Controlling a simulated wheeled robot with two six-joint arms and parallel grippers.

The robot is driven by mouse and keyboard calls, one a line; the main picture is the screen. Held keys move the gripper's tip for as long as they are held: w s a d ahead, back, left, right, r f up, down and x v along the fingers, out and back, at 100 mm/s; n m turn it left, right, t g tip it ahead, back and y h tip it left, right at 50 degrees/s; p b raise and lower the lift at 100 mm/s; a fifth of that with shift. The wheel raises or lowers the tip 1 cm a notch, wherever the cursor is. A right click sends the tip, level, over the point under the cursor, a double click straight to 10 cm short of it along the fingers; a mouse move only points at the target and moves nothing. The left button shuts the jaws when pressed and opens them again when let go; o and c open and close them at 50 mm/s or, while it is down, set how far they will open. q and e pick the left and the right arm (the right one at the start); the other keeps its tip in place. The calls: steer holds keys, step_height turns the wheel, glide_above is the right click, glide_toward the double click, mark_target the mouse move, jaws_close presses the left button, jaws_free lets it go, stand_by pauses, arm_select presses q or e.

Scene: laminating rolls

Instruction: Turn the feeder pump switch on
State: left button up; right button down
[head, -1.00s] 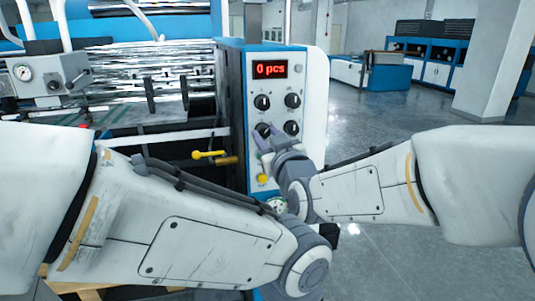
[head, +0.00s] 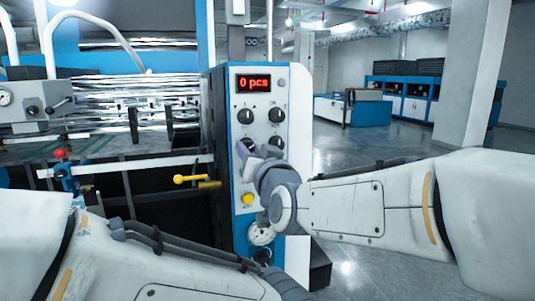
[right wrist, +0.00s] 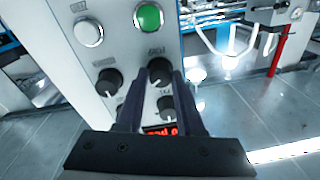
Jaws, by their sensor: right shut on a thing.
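The control panel (head: 267,95) of the machine has a red "0 pcs" display and two rows of black rotary knobs. Their labels are too small to read, so I cannot tell which is the feeder pump switch. My right gripper (head: 255,151) is shut on the lower-left knob (head: 243,146). In the right wrist view, where the panel is upside down, this knob (right wrist: 159,70) sits between the two fingertips (right wrist: 163,76). The lower-right knob (head: 277,143) is beside it, free. My left gripper is out of view; only its arm shows.
A green button (right wrist: 149,17) and a white button (right wrist: 89,33) are near the held knob. A yellow button (head: 247,199) is lower on the panel. A yellow-handled lever (head: 190,179) sticks out left of the panel. Open floor (head: 365,149) lies to the right.

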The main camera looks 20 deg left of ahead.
steer(key=c, duration=0.5)
jaws_free()
steer(key=shift+c, duration=0.2)
steer(key=b+v, duration=0.2)
steer(key=v, duration=0.8)
steer(key=shift+s+d, duration=0.15)
steer(key=shift+d, duration=0.05)
